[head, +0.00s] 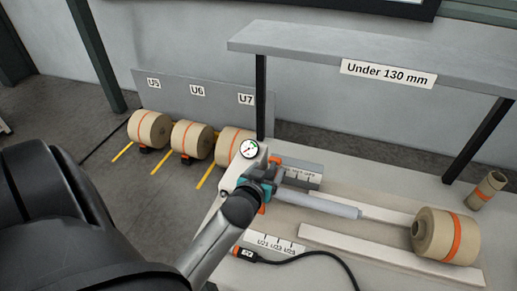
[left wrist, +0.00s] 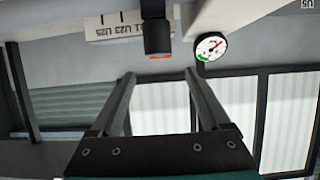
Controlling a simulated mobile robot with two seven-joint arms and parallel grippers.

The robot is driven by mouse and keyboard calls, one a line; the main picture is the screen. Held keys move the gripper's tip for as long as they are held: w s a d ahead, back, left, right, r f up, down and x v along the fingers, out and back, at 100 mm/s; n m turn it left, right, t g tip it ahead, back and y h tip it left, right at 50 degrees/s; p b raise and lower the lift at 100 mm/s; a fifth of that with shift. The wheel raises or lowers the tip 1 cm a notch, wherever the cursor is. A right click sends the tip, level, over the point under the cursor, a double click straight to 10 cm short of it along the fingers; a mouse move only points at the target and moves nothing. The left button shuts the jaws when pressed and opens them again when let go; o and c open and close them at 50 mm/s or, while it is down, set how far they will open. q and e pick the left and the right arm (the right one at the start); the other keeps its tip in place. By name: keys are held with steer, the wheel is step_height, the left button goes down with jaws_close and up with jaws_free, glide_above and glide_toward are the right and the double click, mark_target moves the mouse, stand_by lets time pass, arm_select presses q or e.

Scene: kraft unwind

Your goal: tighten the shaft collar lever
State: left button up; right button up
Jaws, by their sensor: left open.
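The grey shaft (head: 320,203) lies along the bench, running right toward a large kraft roll. Orange parts (head: 275,161) show at its left end, beside my gripper; I cannot tell which of them is the collar or its lever. My left gripper (head: 268,186) is at this end of the shaft and partly covers it. In the left wrist view its two dark fingers (left wrist: 158,78) stand apart with nothing between them. I cannot tell whether a finger touches the collar. My right gripper is not in view.
A round gauge (head: 248,149) stands just behind my left gripper. A black-and-orange handle (head: 246,254) with a cable lies in front. The kraft roll (head: 446,236) is at the bench's right. A shelf (head: 370,58) overhangs the back. Rolls (head: 192,139) stand on the floor behind.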

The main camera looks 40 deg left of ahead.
arm_select(q)
steer(key=v, duration=0.7)
steer(key=shift+s, duration=0.25)
steer(key=shift+d, duration=0.1)
